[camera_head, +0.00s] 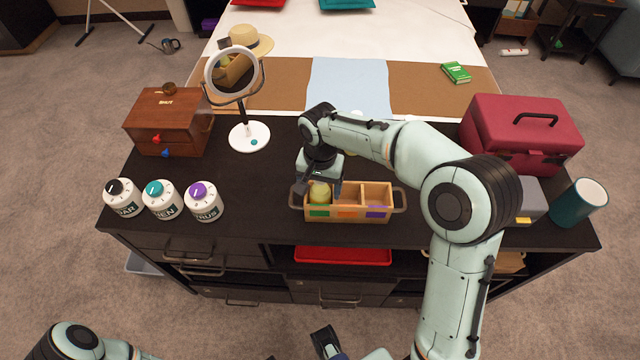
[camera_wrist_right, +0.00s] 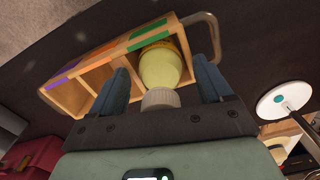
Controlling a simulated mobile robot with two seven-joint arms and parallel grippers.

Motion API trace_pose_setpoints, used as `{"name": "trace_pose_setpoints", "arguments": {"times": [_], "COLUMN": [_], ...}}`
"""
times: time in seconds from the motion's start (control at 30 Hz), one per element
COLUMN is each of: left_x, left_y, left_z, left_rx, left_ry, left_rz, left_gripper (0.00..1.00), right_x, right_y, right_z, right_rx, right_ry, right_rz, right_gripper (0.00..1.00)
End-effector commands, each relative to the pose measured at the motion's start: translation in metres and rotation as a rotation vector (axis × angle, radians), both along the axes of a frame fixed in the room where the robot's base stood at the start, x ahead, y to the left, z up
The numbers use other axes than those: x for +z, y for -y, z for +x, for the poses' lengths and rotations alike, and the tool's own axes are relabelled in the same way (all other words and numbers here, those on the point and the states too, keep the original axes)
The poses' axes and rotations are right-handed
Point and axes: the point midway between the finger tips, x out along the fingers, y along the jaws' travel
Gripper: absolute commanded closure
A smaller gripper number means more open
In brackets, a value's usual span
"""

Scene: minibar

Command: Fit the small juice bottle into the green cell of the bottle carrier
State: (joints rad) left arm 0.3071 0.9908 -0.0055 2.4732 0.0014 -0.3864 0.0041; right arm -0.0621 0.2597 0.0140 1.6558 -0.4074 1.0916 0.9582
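The wooden bottle carrier (camera_head: 347,213) stands on the dark counter, with green, orange and purple marks on its front. The small juice bottle (camera_head: 319,193) is yellow-green and stands upright in the end cell behind the green mark. In the right wrist view the bottle (camera_wrist_right: 160,68) has a pale cap, and its lower part is hidden by the cell walls. My right gripper (camera_head: 318,188) is above this cell. Its fingers (camera_wrist_right: 164,85) are on either side of the cap, with gaps visible. A dark gripper part at the bottom of the head view seems to be my left gripper (camera_head: 327,343); its fingers are unclear.
Three white jars (camera_head: 163,200) stand at the left, near a wooden box (camera_head: 169,122) and a round mirror (camera_head: 249,136). A red case (camera_head: 519,135) and a teal cup (camera_head: 579,203) stand at the right. The counter between jars and carrier is clear.

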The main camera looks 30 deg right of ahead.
Motion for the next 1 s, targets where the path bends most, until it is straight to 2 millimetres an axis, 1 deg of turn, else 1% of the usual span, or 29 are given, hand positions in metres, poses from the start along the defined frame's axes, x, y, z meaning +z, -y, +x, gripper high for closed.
{"name": "trace_pose_setpoints", "arguments": {"times": [0.27,0.37,0.47,0.8,0.9,1.0], "left_x": [0.001,0.002,0.004,0.017,0.02,0.021], "left_y": [0.0,0.0,0.0,0.0,0.0,0.0], "left_z": [0.0,0.0,0.001,0.004,0.005,0.006], "left_rx": [0.0,0.0,0.0,0.0,0.0,0.0], "left_ry": [0.0,-0.001,0.0,0.005,0.006,0.006], "left_rz": [0.0,0.0,0.0,-0.001,0.0,0.0], "left_gripper": [0.57,0.57,0.57,0.57,0.57,0.57], "right_x": [0.001,0.006,0.02,0.092,0.107,0.117], "right_y": [0.0,0.0,0.0,0.0,0.0,0.0], "right_z": [0.0,0.0,0.001,0.001,0.001,0.0], "right_rx": [0.0,0.0,0.0,0.001,0.001,0.001], "right_ry": [0.0,0.001,0.004,0.004,0.004,0.001], "right_rz": [0.0,0.0,0.0,0.0,0.001,0.0], "right_gripper": [0.19,0.19,0.19,0.19,0.19,0.19]}}
